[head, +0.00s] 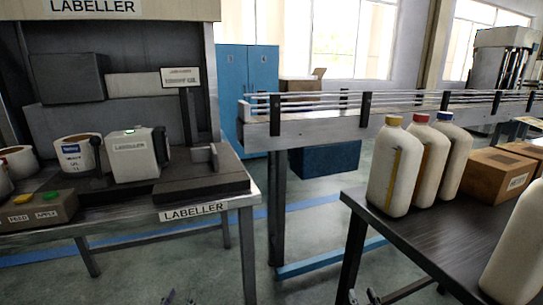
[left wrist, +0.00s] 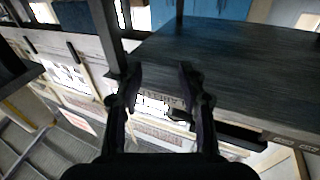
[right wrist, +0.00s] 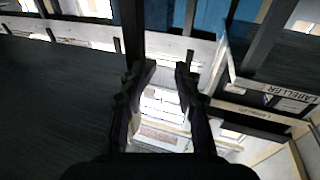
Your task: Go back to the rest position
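My left gripper (head: 180,298) shows only as fingertips at the bottom edge of the head view, over the floor in front of the labeller table. In the left wrist view its two fingers (left wrist: 157,80) stand apart with nothing between them. My right gripper (head: 362,297) shows as fingertips at the bottom edge, left of the dark table on the right. In the right wrist view its fingers (right wrist: 164,74) are also apart and empty. Both grippers are clear of the bottles and the labeller. The rest of both arms is hidden in the head view.
The labeller table (head: 130,213) is at left, with a white label device (head: 132,157) on it. The dark table (head: 425,240) at right bears several white bottles (head: 396,170) and a cardboard box (head: 498,174). A conveyor (head: 310,125) runs behind. Floor between the tables is clear.

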